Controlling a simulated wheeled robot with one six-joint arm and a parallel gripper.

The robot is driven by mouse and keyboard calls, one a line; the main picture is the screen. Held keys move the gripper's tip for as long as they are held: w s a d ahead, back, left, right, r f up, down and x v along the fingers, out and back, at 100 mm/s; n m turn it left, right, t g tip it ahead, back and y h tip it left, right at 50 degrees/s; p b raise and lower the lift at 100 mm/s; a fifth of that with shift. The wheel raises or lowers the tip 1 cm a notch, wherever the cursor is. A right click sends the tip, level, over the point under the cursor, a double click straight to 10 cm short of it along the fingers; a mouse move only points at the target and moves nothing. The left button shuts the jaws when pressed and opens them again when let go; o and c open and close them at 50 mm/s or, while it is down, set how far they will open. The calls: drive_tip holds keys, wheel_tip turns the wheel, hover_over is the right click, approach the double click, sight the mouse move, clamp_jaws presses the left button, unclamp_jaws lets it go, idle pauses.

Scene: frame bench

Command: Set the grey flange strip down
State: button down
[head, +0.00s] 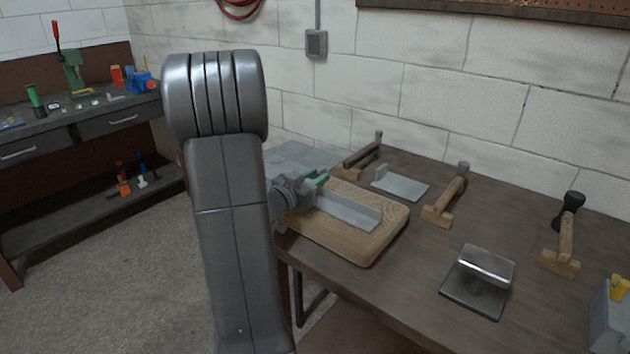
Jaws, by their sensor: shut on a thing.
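The grey flange strip (350,212) is a long, pale grey angled piece at the middle of the head view. It extends right and toward me from my gripper (312,189), over a wooden board (371,247) with rounded corners. My gripper is shut on the strip's left end; green shows at its fingers. My own arm hides part of the gripper and the area left of it. I cannot tell whether the strip touches the board or is just above it.
A bent metal piece on a dark base (478,281) stands at right. A grey box (610,318) is at the right edge. Dark bench top (420,275) lies clear between.

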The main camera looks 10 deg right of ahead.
drive_tip(key=shift+s, duration=0.1)
drive_tip(key=shift+f, duration=0.2)
drive_tip(key=c, duration=1.1)
unclamp_jaws()
drive_tip(key=shift+r, duration=0.25)
drive_tip(key=v, duration=1.2)
drive_tip(key=shift+b, duration=0.3)
